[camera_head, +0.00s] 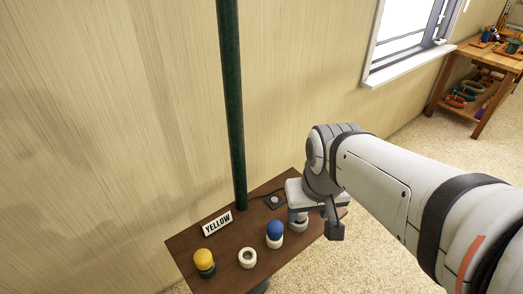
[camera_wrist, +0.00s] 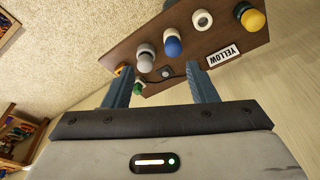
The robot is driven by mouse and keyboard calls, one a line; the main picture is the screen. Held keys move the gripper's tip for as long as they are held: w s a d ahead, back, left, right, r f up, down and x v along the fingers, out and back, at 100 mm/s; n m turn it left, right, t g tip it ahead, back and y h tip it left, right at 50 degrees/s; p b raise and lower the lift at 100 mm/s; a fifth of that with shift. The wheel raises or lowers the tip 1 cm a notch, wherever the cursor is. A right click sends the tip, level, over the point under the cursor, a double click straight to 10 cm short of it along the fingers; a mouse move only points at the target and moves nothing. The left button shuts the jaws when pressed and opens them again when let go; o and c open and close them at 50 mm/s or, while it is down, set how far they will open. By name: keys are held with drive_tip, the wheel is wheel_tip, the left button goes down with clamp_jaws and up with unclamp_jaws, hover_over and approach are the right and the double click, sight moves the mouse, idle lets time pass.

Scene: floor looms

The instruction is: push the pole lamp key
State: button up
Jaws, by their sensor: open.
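The pole lamp's dark green pole (camera_head: 232,110) rises at the back of a brown table. A small dark plate with a pale round key (camera_head: 275,199) lies on the table to the right of the pole's foot. In the wrist view the key (camera_wrist: 165,72) shows on its plate with a dark cable. My gripper (camera_wrist: 161,78) is open and empty, its two blue-grey fingers apart, with the key appearing between the fingertips. I cannot tell the distance to it. In the head view my gripper hangs over the table's right end, and its fingertips are partly hidden.
On the brown table (camera_head: 185,244) are a YELLOW sign (camera_head: 217,223), a yellow-topped piece (camera_head: 204,258), a white ring (camera_head: 247,258), a blue-topped piece (camera_head: 275,231) and a grey piece (camera_wrist: 146,54). A green-and-white piece (camera_wrist: 145,63) is near the key. A wall stands behind.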

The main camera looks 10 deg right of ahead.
idle(0.5)
clamp_jaws()
idle(0.3)
idle(1.2)
